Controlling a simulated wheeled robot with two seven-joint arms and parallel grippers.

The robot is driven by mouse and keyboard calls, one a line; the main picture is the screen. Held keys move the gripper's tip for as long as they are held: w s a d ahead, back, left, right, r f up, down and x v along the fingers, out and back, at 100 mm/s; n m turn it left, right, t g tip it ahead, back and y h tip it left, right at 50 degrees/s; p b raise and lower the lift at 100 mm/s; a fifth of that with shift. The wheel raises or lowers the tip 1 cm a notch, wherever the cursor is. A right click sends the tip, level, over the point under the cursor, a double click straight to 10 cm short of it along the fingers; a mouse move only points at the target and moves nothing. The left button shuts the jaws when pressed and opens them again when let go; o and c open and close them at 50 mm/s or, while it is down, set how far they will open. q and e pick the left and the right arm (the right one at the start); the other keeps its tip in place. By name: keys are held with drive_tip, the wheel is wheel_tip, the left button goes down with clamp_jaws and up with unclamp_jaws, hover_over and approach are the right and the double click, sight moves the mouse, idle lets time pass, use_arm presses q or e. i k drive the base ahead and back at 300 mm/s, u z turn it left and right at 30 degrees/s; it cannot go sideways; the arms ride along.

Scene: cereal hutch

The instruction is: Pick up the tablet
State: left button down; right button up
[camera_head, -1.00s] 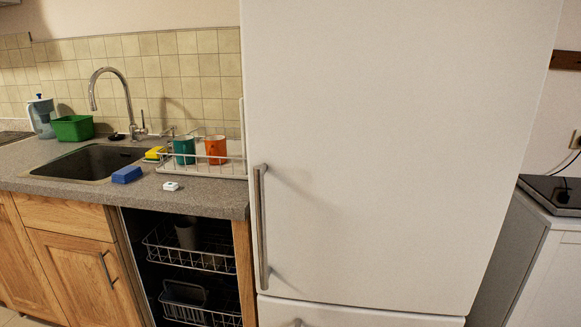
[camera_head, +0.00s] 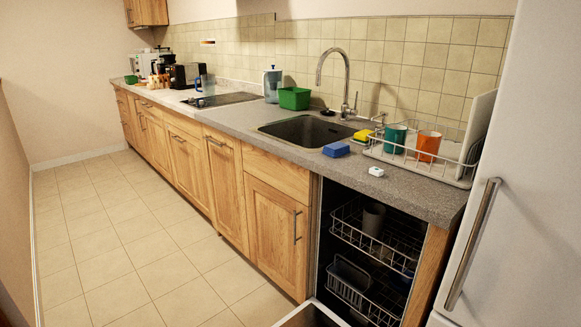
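A small white block (camera_head: 376,171), which looks like the tablet, lies on the grey counter close to its front edge. It is to the right of a blue sponge (camera_head: 336,150) and in front of the wire dish rack (camera_head: 425,165). It is too small for me to make out details. Neither of my grippers shows in the head view.
The open dishwasher (camera_head: 375,245) below holds wire baskets with a grey cup; its lowered door (camera_head: 310,315) shows at the bottom edge. The rack holds a teal mug (camera_head: 396,138) and an orange mug (camera_head: 428,145). A fridge (camera_head: 530,200) stands right. The left floor is clear.

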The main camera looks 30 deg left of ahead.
sight(374, 171)
drive_tip(key=u, duration=0.3)
drive_tip(key=k, duration=0.2)
drive_tip(key=u, duration=0.05)
drive_tip(key=i, duration=0.2)
drive_tip(key=u, duration=3.55)
drive_tip(key=k, duration=1.5)
drive_tip(key=z, duration=1.75)
drive_tip(key=i, duration=1)
